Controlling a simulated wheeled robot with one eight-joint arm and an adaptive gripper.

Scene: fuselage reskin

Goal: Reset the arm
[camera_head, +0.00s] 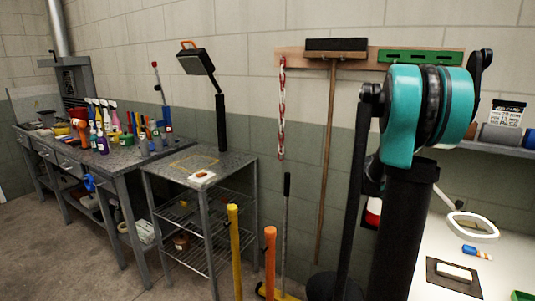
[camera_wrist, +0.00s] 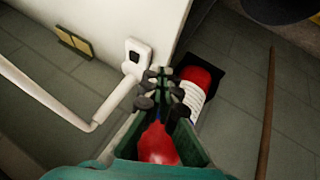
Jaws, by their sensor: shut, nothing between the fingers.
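My arm (camera_head: 428,115), teal and black, stands folded at the right of the head view. My gripper shows only in the wrist view (camera_wrist: 158,88), where it points down over the floor. Its dark fingers are together and hold nothing. A rounded red shape (camera_wrist: 158,146) shows between the green sides at the gripper's base; I cannot tell what it is. A red cylinder with a white label (camera_wrist: 195,88) is just right of the fingertips, and I cannot tell the gap to it.
A grey wire-shelf table (camera_head: 199,166) and a workbench (camera_head: 68,156) with bottles stand left. A broom (camera_head: 328,150) hangs on the wall. Yellow (camera_head: 234,250) and orange (camera_head: 269,260) posts stand in front. A white table (camera_head: 440,240) is right. In the wrist view a white pipe (camera_wrist: 45,95) runs left.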

